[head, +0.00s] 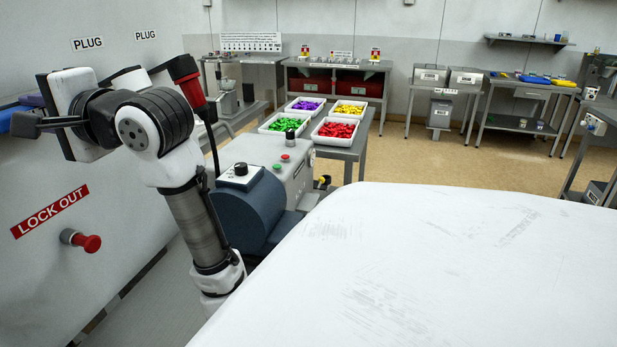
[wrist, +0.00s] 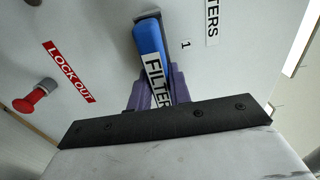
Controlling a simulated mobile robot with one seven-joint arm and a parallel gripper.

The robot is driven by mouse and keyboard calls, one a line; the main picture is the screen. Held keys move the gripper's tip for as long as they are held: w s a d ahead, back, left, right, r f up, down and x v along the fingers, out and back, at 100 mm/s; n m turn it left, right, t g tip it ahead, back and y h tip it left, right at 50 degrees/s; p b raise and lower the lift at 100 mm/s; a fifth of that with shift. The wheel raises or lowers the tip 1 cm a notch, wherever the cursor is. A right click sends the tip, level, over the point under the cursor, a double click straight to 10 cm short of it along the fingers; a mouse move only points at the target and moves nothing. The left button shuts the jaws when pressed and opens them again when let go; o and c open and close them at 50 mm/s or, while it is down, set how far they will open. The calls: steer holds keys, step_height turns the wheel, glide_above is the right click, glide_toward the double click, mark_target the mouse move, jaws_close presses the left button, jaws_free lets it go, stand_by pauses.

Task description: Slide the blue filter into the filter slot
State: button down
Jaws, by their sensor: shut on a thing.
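The blue filter (wrist: 149,42) carries a white FILTER label and is held between the purple fingers of my gripper (wrist: 156,92) in the wrist view. Its far end is at the grey-edged filter slot (wrist: 147,16) in the white panel, beside the number 1. I cannot tell how deep it sits, as the filter covers most of the opening. In the head view, part of the blue filter (head: 9,116) and a purple finger of my gripper (head: 32,100) show at the left edge, partly behind my arm.
The white panel (head: 40,265) fills the left side, with a LOCK OUT sign (head: 50,211) and a red knob (head: 88,242) below my arm. A machine with a blue-grey drum (head: 247,208) stands behind the arm. Trays of coloured pieces (head: 336,130) stand farther back.

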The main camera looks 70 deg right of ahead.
steer(key=shift+s, duration=0.2)
steer(key=s+d, duration=0.1)
steer(key=s, duration=0.5)
steer(key=shift+s, duration=0.35)
stand_by(1.5)
steer(key=shift+p, duration=0.4)
stand_by(0.5)
steer(key=shift+s+d, duration=0.15)
steer(key=shift+s, duration=0.75)
steer(key=shift+s+d, duration=0.1)
steer(key=shift+s, duration=0.75)
steer(key=s+d+p, duration=0.1)
steer(key=s, duration=0.9)
steer(key=shift+d, duration=0.15)
